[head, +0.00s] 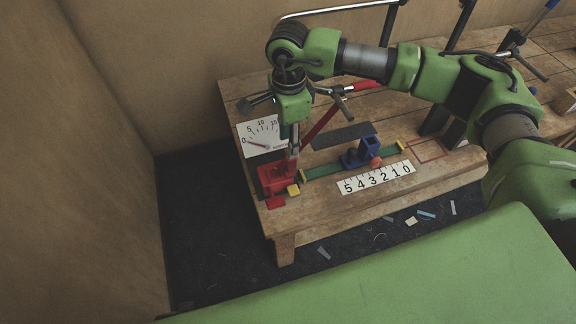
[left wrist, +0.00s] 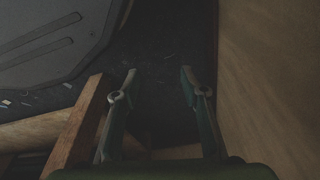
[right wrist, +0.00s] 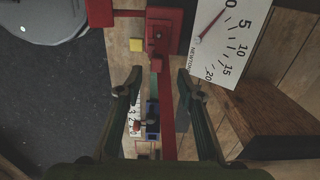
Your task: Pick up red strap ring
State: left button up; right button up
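No red strap ring stands out clearly as a ring. A red block-like fixture (head: 274,178) sits at the bench's left end. It also shows at the top of the right wrist view (right wrist: 163,32). A long red strip (head: 322,122) runs up and right from near it; in the right wrist view this strip (right wrist: 168,120) passes between the fingers in the picture. My right gripper (head: 293,142) points down just above the red fixture, and its fingers (right wrist: 158,76) are apart; contact cannot be told. My left gripper (left wrist: 158,74) is open and empty, and out of the head view.
The wooden bench (head: 310,215) bears a dial card (head: 262,138), a blue carriage (head: 360,152) on a green rail, a number scale (head: 376,177), a yellow block (head: 293,190) and a red outlined rectangle (head: 428,150). A wall (head: 95,150) stands left. Scraps lie on the dark floor.

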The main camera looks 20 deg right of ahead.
aim_at(288, 171)
jog(key=shift+s+a+f, duration=0.1)
jog(key=shift+s+f, duration=0.05)
jog(key=shift+f, duration=1.65)
jog(key=shift+s+a+f, duration=0.1)
jog(key=shift+f, duration=1.65)
grip_shut()
